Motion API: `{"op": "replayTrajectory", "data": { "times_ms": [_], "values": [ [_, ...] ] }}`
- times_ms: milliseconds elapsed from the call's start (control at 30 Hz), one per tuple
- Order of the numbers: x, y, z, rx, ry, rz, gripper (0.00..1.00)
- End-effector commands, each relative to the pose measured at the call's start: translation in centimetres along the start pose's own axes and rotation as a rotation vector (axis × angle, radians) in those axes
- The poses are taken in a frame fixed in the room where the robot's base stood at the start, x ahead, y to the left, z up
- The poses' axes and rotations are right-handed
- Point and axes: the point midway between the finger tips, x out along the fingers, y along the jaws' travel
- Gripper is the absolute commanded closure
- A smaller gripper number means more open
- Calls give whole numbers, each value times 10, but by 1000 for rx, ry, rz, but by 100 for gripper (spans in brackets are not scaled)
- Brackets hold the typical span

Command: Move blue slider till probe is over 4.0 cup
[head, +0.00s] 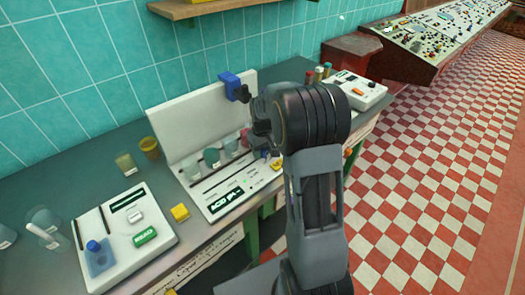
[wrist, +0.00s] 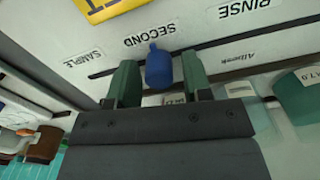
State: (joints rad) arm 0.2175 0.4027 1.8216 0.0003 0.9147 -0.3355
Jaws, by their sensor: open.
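The blue slider (wrist: 158,66) is a small blue knob in a dark slot on the white panel, by the word SECOND in the wrist view. My gripper (wrist: 158,75) is open, with its two green fingers on either side of the knob and gaps visible. In the head view my gripper (head: 262,128) is at the right end of the unit. A blue block (head: 230,84) sits on top of the white back panel (head: 195,115). Cups (head: 211,157) stand in a row before that panel. I cannot make out which is the 4.0 cup, and the probe tip is not clear.
A white device (head: 125,235) with a blue knob and green READ button lies left on the bench. A yellow block (head: 180,213), a yellow cup (head: 149,147) and glass beakers (head: 45,218) stand nearby. Another white device (head: 358,90) is at the right. Checkered floor (head: 430,170) is open.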

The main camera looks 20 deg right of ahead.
Motion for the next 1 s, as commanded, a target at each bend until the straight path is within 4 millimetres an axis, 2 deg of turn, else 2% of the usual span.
{"op": "replayTrajectory", "data": {
  "times_ms": [67, 300, 467, 800, 1000],
  "values": [
    [0, 1, 0, 2, -1, 0, 47],
    [0, 1, 1, 3, -2, 0, 47],
    [-13, 1, 0, 2, 1, 1, 47],
    [-81, 0, 0, 1, 3, 1, 47],
    [-114, 0, 0, 1, 1, 1, 47]
  ]
}}
